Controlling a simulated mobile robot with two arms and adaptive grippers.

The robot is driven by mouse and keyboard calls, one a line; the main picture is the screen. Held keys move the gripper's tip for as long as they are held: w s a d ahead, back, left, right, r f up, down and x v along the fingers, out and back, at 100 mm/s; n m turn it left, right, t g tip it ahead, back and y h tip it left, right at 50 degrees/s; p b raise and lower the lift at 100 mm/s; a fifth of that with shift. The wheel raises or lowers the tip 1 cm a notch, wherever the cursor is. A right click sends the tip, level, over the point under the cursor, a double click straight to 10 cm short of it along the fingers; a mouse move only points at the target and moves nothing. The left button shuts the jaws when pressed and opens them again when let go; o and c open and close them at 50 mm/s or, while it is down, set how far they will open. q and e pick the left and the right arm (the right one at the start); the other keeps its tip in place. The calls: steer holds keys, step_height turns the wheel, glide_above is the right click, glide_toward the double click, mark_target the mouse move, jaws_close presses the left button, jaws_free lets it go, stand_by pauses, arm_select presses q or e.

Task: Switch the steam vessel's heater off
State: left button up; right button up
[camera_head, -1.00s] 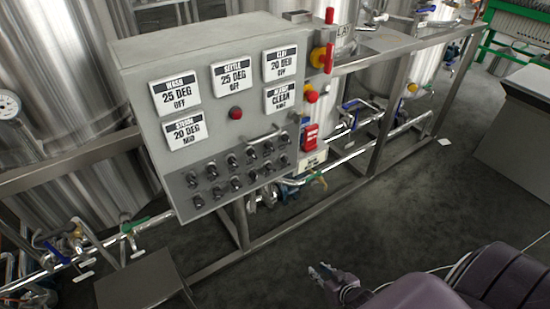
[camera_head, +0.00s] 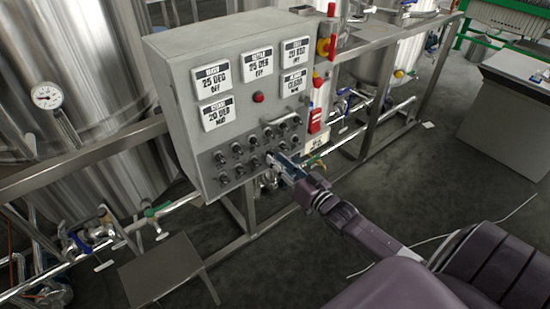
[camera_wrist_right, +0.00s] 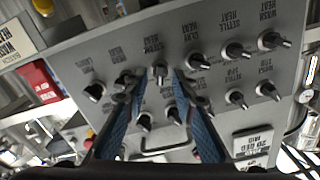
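The grey control panel (camera_head: 185,125) carries several black knobs in rows below its displays. The steam display (camera_head: 217,113) reads 20 DEG MID. My right gripper (camera_head: 272,160) is at the lower right of the panel's knob rows. In the right wrist view the panel appears upside down, and my open right gripper (camera_wrist_right: 155,78) has its two blue-padded fingers either side of a knob (camera_wrist_right: 160,71) whose label looks like STEAM HEAT. The knob's pointer is down in that view. Whether the fingers touch it I cannot tell. My left gripper is not in view.
Neighbouring knobs (camera_wrist_right: 197,62) sit close to the fingertips. A metal frame rail (camera_head: 85,160) and a low step (camera_head: 160,270) stand nearby.

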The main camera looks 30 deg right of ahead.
steer(key=shift+w, duration=0.9)
steer(key=shift+a, duration=0.1)
jaws_close()
